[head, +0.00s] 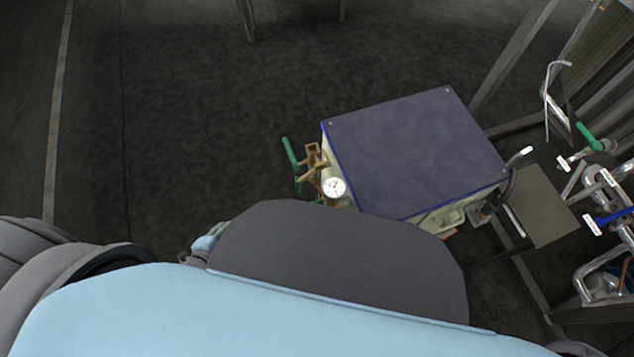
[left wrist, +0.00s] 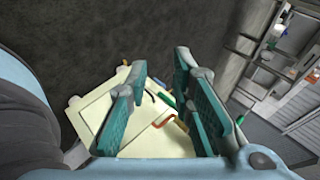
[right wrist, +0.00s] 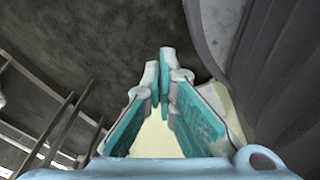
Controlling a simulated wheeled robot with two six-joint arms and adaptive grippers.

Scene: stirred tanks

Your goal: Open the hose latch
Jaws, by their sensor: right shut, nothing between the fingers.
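A box-shaped unit with a dark blue top (head: 415,150) stands at the centre right of the head view. A black hose (head: 506,190) with a pale-tipped lever (head: 519,156) is at its right corner. I cannot tell which part is the hose latch. In the left wrist view my left gripper (left wrist: 161,70) is open and empty. Beyond its fingers are a cream panel (left wrist: 95,118), an orange-red bent handle (left wrist: 160,121) and a green handle (left wrist: 166,98). Only a bit of it (head: 207,243) shows in the head view. My right gripper (right wrist: 160,72) is shut and empty, above a cream surface (right wrist: 156,135).
A round gauge (head: 334,188), a brass valve (head: 312,160) and a green handle (head: 290,153) are on the unit's left side. Pipes with a blue handle (head: 612,217) and a metal frame (head: 510,55) stand at the right. The floor on the left is clear.

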